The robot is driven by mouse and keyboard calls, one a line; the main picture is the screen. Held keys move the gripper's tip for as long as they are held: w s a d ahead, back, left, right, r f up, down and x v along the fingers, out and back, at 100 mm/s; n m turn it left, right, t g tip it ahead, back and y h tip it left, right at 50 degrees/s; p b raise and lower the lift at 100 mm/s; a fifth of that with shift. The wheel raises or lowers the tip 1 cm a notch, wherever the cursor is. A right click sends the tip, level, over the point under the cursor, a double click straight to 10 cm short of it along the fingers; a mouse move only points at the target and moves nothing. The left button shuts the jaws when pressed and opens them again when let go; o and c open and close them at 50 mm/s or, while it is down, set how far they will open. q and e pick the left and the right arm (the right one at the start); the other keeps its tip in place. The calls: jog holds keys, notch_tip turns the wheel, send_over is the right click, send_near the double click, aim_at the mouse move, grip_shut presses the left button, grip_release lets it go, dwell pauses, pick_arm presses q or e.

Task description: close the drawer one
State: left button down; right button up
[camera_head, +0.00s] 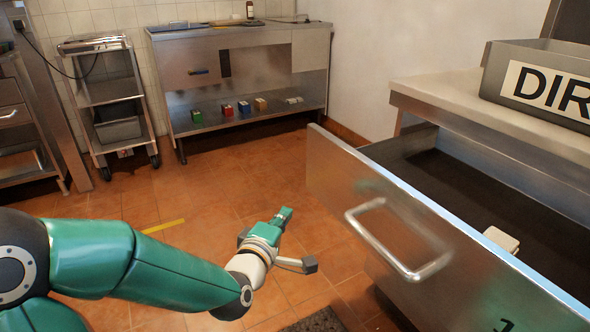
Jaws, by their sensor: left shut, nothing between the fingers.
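The drawer (345,182) marked with a "1" is a large metal drawer at the right, pulled open. Its front panel faces left and carries a bar handle (385,262). A small pale block (501,240) lies inside the drawer near the front. My left gripper (284,217) is shut and empty, to the left of the drawer front and apart from the handle, pointing away from me. My right gripper is not in view.
A counter (440,92) stands above the drawer with a grey bin (495,75) labelled "DIR" on it. A steel bench (240,75) with several small boxes and a wheeled cart (108,100) stand at the back.

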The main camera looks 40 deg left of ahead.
pick_arm(q)
notch_tip(320, 180, up, 4)
jog(key=s+a+n+t+y, duration=0.1)
jog(key=a+n, duration=0.1)
jog(key=w+d+b+x, duration=0.1)
jog(key=d+x, duration=0.1)
jog(key=x, duration=1)
jog(key=shift+r+y, duration=0.3)
jog(key=shift+r, duration=0.15)
jog(key=shift+d, duration=0.1)
